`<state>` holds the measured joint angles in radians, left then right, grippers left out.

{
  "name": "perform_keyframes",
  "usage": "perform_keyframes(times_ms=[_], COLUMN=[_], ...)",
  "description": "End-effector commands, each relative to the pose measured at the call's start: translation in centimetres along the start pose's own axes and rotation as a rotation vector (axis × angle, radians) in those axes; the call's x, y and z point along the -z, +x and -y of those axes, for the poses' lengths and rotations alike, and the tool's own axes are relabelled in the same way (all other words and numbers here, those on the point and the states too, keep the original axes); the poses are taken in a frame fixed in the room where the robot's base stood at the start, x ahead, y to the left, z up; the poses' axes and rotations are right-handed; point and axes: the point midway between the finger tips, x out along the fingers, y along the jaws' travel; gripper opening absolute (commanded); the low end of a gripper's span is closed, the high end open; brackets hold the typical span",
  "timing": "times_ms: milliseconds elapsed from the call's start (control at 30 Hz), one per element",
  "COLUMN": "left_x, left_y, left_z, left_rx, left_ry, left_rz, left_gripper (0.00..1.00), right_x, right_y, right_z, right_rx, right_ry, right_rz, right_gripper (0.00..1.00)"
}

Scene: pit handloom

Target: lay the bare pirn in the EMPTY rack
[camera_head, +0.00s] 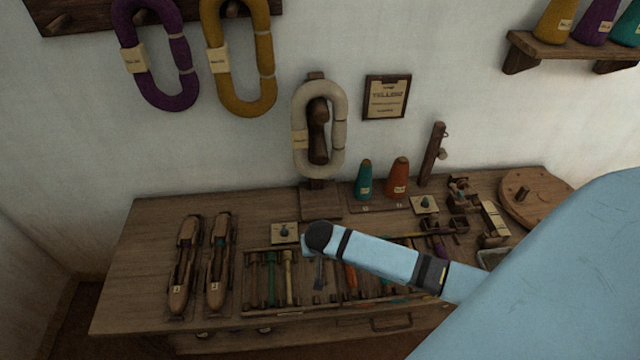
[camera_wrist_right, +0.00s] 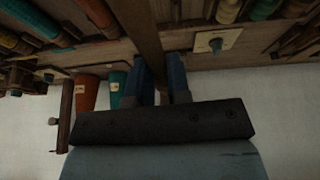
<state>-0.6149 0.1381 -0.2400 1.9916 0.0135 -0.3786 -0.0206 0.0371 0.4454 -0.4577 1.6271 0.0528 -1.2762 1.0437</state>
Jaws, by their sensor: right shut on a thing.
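My right gripper (camera_head: 318,280) reaches in from the right, over the middle of the bench and low above the pirn racks. In the right wrist view, its two blue fingers (camera_wrist_right: 157,66) are shut on a plain brown wooden stick, which looks like the bare pirn (camera_wrist_right: 146,28). The pirn cannot be made out clearly in the head view. A rack (camera_head: 252,312) beneath and left of the gripper holds a green pirn (camera_head: 270,280) and a pale yellow pirn (camera_head: 289,280). My forearm hides part of the racks, and I cannot read which one is EMPTY. My left gripper is not in view.
Two wooden shuttles (camera_head: 184,270) lie on the left of the bench (camera_head: 140,235). Teal (camera_head: 364,182) and orange (camera_head: 397,178) cones stand at the back beside a cream hank (camera_head: 335,160) on a post. Tools and a round wooden disc (camera_head: 545,198) crowd the right.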

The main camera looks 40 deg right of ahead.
Motion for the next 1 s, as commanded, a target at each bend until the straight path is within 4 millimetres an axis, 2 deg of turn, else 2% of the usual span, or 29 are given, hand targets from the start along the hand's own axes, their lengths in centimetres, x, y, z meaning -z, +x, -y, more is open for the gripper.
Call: perform_keyframes(times_ms=[367,833,1000], left_x=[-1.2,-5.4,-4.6], left_y=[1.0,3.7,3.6], left_z=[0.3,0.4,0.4], left_rx=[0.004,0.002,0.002], left_ry=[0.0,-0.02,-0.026], left_rz=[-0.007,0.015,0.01], left_gripper=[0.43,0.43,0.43], right_x=[-0.7,-2.5,-3.0], right_y=[2.0,6.3,7.4], right_z=[-0.2,-0.1,0.0], right_rx=[0.002,0.001,0.001], right_ry=[0.014,0.013,0.014], right_rz=[0.001,0.001,0.003], right_gripper=[0.0,0.0,0.0])
